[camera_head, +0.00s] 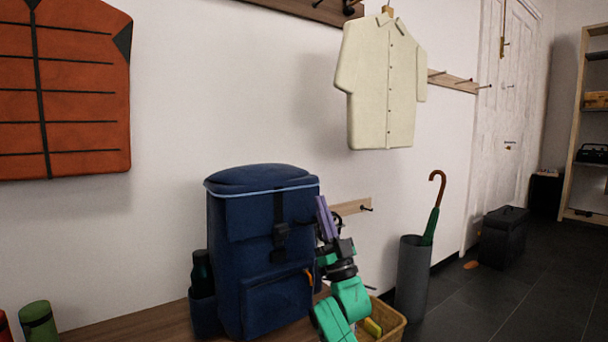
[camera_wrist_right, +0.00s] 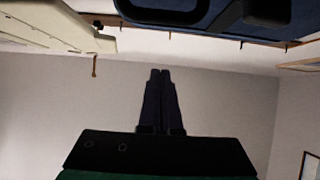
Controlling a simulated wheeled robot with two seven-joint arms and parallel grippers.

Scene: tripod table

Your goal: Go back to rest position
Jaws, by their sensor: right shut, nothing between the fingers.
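My right gripper (camera_head: 321,200) points up at the right side of the blue backpack (camera_head: 245,225) in the head view. Its purple fingers are shut with nothing between them. In the right wrist view the two fingers (camera_wrist_right: 160,72) lie side by side, with a plain pale surface behind them. My left gripper is not in view.
The backpack stands on a wooden bench (camera_head: 140,325). A wicker basket (camera_head: 395,328) is partly behind my right arm. A grey umbrella stand (camera_head: 412,285) holds a green umbrella. A cream shirt (camera_head: 380,85) and an orange vest (camera_head: 75,90) hang on the wall.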

